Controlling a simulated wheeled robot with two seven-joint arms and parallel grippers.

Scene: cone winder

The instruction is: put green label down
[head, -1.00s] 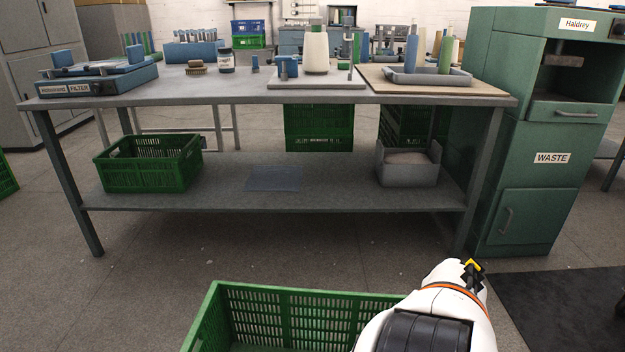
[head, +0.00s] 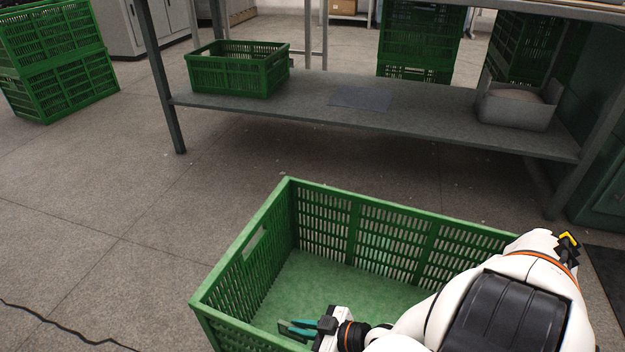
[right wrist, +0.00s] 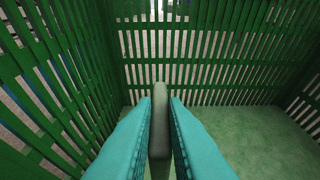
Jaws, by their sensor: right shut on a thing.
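My right gripper (head: 300,327) reaches down inside a large green slatted crate (head: 360,225) on the floor. In the right wrist view its two teal fingers (right wrist: 159,125) are shut on a thin, dull grey-green piece, the green label (right wrist: 159,100), seen edge-on. The label stands upright between the fingers, and its far end sticks out a little past them. Crate walls show ahead and at the left, with the crate floor at the lower right. I cannot tell whether the label touches the crate floor. My left gripper is not in view.
The crate floor (head: 335,283) is bare where I see it. Beyond stands a workbench, its lower shelf (head: 420,118) holding a small green crate (head: 238,70), a flat grey-blue sheet (head: 360,98) and a grey box (head: 517,108). Stacked green crates (head: 58,55) stand at the left.

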